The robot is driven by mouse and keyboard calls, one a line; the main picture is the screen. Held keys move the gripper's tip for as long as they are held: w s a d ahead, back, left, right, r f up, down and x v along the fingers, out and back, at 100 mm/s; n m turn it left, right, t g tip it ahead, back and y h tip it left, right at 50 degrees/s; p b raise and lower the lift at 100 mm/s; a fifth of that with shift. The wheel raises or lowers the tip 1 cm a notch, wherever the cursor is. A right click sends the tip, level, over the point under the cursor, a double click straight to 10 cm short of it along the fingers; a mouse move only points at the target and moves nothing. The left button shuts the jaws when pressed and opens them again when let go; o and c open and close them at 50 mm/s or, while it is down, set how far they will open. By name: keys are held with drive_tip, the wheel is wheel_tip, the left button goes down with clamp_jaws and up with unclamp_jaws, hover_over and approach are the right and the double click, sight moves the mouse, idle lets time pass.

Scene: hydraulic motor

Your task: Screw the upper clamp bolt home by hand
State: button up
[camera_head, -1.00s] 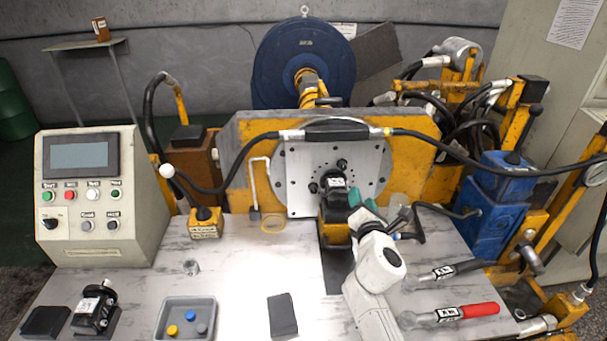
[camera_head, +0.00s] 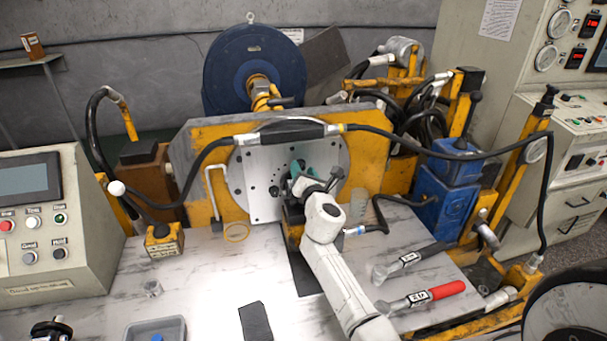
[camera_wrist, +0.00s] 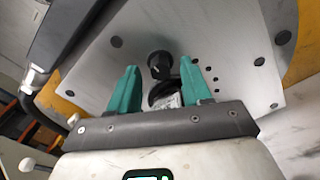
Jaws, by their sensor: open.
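The grey mounting plate (camera_head: 262,205) stands upright in the yellow frame. In the wrist view a black round bolt head (camera_wrist: 159,64), with a small pale mark, stands out from the plate (camera_wrist: 225,60). My gripper (camera_wrist: 160,78) is open, its two teal fingers on either side below that head, with gaps on both sides. A dark part with a pale label (camera_wrist: 166,96), seemingly the motor, shows lower between the fingers. In the head view my gripper (camera_head: 298,168) is in front of the plate, and my arm and hand hide most of the motor and the upper bolt.
A black hose (camera_head: 390,135) arches across the frame's top and down the right. A black-handled tool (camera_head: 408,259) and a red-handled one (camera_head: 420,297) lie right of my arm. A grey tray (camera_head: 150,328) and black block (camera_head: 255,322) lie in front. The bench's left middle is mostly clear.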

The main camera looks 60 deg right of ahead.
drive_tip(key=shift+w+d, duration=0.1)
drive_tip(key=shift+d, duration=0.05)
clamp_jaws()
idle(0.4)
